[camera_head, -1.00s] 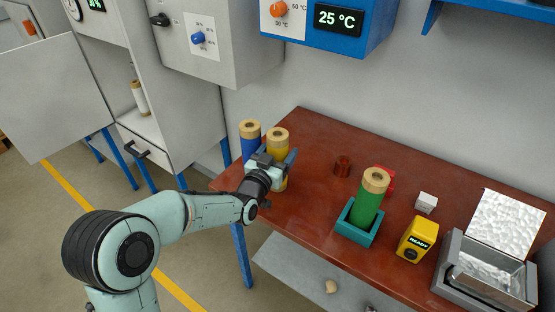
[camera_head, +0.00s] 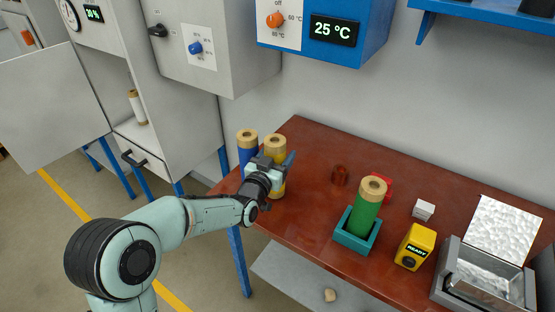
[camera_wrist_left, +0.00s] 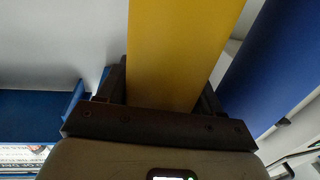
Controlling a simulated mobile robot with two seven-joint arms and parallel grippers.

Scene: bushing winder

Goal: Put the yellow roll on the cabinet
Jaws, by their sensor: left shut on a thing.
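The yellow roll (camera_head: 275,148) stands upright at the left end of the red-brown table, its wooden top showing. My left gripper (camera_head: 275,167) is shut on it at about mid-height. In the left wrist view the yellow roll (camera_wrist_left: 182,50) fills the space between the two dark fingers. The cabinet (camera_head: 165,90) stands at the left with its door open; a white roll (camera_head: 137,107) stands inside on its shelf. My right gripper is not in view.
A blue roll (camera_head: 247,150) stands close beside the yellow one. A green roll (camera_head: 367,205) stands in a teal holder (camera_head: 350,240). A yellow READY box (camera_head: 415,246), a white cube (camera_head: 424,209) and an open metal box (camera_head: 485,275) are farther right. A blue-framed unit (camera_head: 325,30) hangs above.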

